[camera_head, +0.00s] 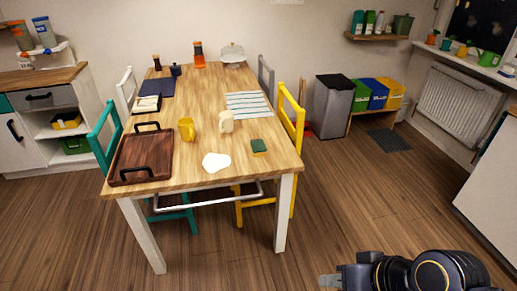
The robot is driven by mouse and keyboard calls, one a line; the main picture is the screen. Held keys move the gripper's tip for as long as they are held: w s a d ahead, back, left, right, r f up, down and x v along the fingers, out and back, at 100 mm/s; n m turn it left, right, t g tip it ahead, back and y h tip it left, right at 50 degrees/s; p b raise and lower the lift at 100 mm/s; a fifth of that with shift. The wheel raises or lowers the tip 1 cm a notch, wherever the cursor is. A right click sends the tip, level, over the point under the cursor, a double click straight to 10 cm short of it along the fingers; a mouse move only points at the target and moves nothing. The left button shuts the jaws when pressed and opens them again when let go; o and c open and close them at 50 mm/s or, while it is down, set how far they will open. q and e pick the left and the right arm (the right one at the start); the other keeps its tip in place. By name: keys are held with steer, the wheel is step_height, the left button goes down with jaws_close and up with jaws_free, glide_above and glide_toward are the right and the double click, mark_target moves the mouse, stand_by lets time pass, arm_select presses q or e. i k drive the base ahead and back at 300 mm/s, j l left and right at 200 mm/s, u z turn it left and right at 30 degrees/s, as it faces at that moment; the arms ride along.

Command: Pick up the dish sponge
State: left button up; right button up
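The dish sponge (259,146) is a small green block lying flat on the wooden table (205,134), near its front right corner. My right gripper (328,281) comes in at the bottom right of the head view, low and in front of the table, well apart from the sponge. Its fingertips are small in the picture, and I cannot tell whether they are open or shut. My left gripper is not in view.
A white saucer-like shape (216,162), a cream mug (226,122) and a yellow mug (187,129) stand left of the sponge. A dark wooden tray (142,158) is at the front left. A yellow chair (291,115) borders the right side.

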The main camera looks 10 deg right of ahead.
mark_target(257, 147)
steer(key=i+l+z, duration=0.25)
steer(key=z, duration=0.15)
steer(key=i+l+z, duration=0.55)
steer(key=z, duration=0.25)
steer(key=i+z, duration=0.4)
steer(key=i+l+u, duration=0.25)
steer(key=i, duration=0.15)
steer(key=i+l+u, duration=0.1)
steer(key=i+u, duration=0.15)
steer(key=i, duration=0.15)
steer(key=i+u, duration=0.1)
steer(key=u, duration=0.35)
steer(key=i+l+u, duration=0.1)
steer(key=u, duration=0.85)
steer(key=i+l+u, duration=0.1)
steer(key=u, duration=0.4)
steer(key=i+l+u, duration=0.1)
steer(key=u, duration=0.4)
steer(key=i+l+u, duration=0.1)
steer(key=l+u, duration=0.15)
steer(key=u, duration=0.25)
steer(key=l+u, duration=0.2)
steer(key=u, duration=0.3)
steer(key=l+u, duration=0.25)
steer(key=u, duration=0.2)
steer(key=l+u, duration=0.25)
steer(key=u, duration=0.25)
